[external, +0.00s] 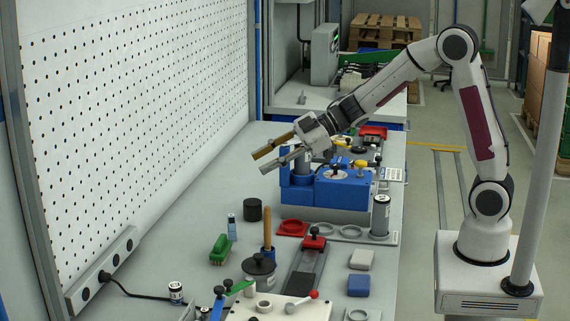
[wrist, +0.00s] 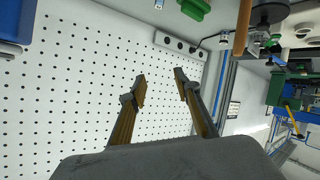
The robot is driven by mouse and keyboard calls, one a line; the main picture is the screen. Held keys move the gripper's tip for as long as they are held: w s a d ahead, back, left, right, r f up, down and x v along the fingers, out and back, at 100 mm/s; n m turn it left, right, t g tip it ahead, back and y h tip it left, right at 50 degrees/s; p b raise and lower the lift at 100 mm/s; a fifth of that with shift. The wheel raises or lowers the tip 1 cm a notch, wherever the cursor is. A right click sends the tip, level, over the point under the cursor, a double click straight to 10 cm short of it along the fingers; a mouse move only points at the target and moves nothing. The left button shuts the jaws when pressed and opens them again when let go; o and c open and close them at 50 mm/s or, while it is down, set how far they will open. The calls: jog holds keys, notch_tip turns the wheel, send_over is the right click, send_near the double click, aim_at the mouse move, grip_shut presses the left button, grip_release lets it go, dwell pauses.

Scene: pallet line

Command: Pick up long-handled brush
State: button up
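An upright wooden handle with a blue lower part, seemingly the long-handled brush (external: 267,228), stands on the bench behind a dark round pot. Its bristles are not visible. The wooden handle also shows at the top right of the wrist view (wrist: 242,28). My gripper (external: 267,161) is raised above the bench, behind and above the handle, pointing left toward the pegboard. In the wrist view its two fingers (wrist: 160,78) are apart with nothing between them. It touches nothing.
A short green brush (external: 220,249), a blue-capped bottle (external: 232,227) and a black cylinder (external: 252,210) stand near the handle. The blue fixture (external: 340,190) lies below my arm. The white pegboard (external: 130,100) bounds the bench on the left.

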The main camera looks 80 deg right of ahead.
aim_at(268, 243)
jog(key=s+a+f+n+g+y, duration=0.3)
jog(key=s+a+f+g+y, duration=0.3)
jog(key=f, duration=0.4)
jog(key=shift+s+a+f+n+y, duration=0.2)
jog(key=shift+f+n+y, duration=0.1)
jog(key=shift+y, duration=0.1)
jog(key=shift+x, duration=1.25)
jog(key=shift+w+f, duration=0.1)
jog(key=shift+f, duration=0.05)
jog(key=shift+x, duration=2.5)
jog(key=shift+w+d+f, duration=0.1)
jog(key=shift+w+f, duration=0.05)
jog(key=shift+f, duration=0.05)
